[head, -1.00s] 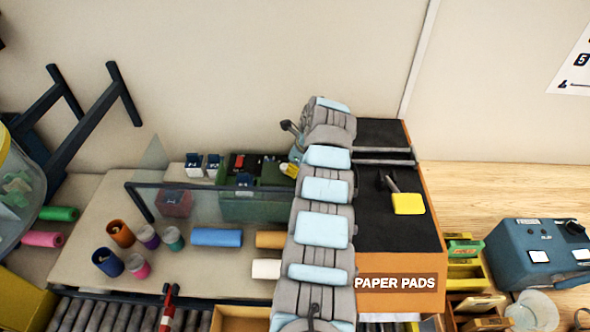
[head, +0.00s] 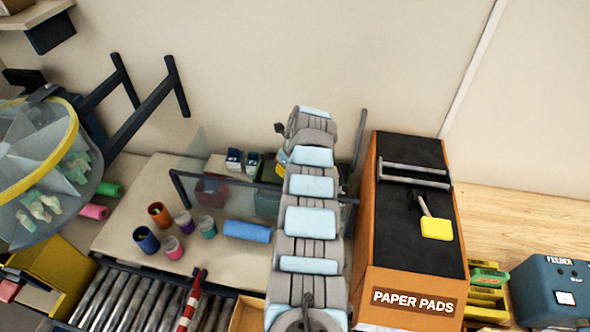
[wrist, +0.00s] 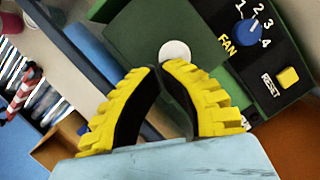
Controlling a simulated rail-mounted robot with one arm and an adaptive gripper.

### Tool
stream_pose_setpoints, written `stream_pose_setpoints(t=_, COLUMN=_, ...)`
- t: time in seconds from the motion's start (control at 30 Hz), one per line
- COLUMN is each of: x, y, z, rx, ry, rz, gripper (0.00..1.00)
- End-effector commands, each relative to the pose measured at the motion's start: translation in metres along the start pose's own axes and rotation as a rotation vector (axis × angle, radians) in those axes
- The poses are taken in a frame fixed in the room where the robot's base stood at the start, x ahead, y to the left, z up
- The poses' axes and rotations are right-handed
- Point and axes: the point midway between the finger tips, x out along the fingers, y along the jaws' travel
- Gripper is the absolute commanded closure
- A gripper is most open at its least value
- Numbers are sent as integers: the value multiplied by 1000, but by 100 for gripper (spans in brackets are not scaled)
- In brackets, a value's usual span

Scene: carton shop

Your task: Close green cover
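A dark green surface (wrist: 140,35) with a round white knob (wrist: 174,50) fills the upper middle of the wrist view. I cannot tell which part is the green cover or how far it stands open. My gripper (wrist: 160,69) has yellow ribbed fingers with black inner faces; their tips come together just below the knob, with nothing seen between them. Contact with the knob is unclear. In the head view the green machine (head: 266,202) shows behind a clear panel, mostly hidden by my arm.
A black panel with a blue FAN dial (wrist: 247,32) and a yellow RESET button (wrist: 288,77) adjoins the green surface. A dark-framed clear panel (head: 228,192) stands before the machine. The orange PAPER PADS unit (head: 362,262) is right of my arm. Coloured rolls and cups lie left.

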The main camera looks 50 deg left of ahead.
Motion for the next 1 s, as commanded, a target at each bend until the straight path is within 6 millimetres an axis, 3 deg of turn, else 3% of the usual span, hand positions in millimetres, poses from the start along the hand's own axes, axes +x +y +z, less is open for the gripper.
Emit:
stream_pose_setpoints(t=0.53, x=-2, y=2, z=-1, rx=0, ry=1, rz=3, gripper=100)
stream_pose_setpoints(t=1.0, x=-20, y=-1, z=-25, rx=-10, ry=-2, rz=2, gripper=100)
